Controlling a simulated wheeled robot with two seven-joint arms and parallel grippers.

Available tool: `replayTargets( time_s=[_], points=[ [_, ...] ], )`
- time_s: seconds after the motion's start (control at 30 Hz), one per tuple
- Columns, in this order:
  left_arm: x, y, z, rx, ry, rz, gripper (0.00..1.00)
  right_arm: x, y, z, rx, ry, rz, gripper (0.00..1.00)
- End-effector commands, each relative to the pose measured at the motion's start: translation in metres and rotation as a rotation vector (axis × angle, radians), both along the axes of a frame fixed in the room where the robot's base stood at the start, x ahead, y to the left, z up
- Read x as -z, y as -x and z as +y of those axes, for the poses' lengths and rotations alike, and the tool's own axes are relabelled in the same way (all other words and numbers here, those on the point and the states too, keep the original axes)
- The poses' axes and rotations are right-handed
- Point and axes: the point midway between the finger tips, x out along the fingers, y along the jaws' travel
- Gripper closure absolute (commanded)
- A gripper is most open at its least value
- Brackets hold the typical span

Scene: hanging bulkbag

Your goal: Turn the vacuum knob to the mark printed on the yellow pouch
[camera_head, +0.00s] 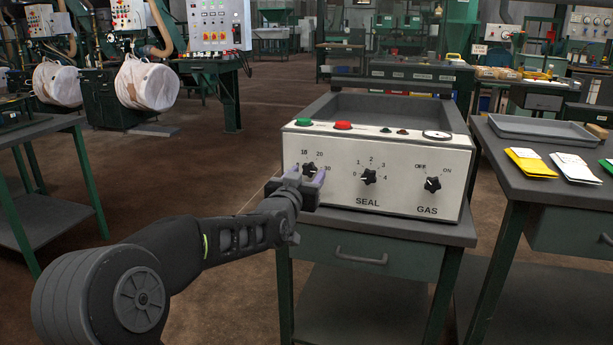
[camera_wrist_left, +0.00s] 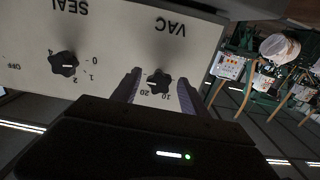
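The vacuum knob (camera_head: 309,168) is a black star-shaped knob at the left of the machine's white front panel, with numbers around it. In the left wrist view the knob (camera_wrist_left: 158,82) sits under the letters VAC, between the two fingers of my left gripper (camera_wrist_left: 160,88). The fingers are spread with gaps on both sides of the knob. In the head view my left gripper (camera_head: 304,180) is at the panel and partly covers the knob and its label. The yellow pouch (camera_head: 530,162) lies on the right table; its print is too small to read. My right gripper is not in view.
The SEAL knob (camera_head: 369,177) and GAS knob (camera_head: 433,184) are right of the vacuum knob. Green (camera_head: 303,122) and red (camera_head: 343,125) buttons sit on the panel's top edge. A white pouch (camera_head: 576,168) and grey tray (camera_head: 545,128) share the right table.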

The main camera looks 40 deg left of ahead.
Motion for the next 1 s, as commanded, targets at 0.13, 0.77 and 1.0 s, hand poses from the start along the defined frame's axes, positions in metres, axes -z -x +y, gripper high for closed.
replayTargets(
  time_s=[0.13,0.77,1.0],
  points=[
    [-0.001,0.000,0.000,0.000,0.000,-0.002,0.45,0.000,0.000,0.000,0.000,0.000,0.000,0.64],
    [-0.002,0.058,-0.020,0.000,0.000,-0.002,0.45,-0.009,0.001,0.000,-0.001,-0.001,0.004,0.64],
    [-0.001,0.074,-0.026,0.000,0.001,-0.001,0.45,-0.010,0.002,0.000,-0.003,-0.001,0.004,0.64]
  ],
)
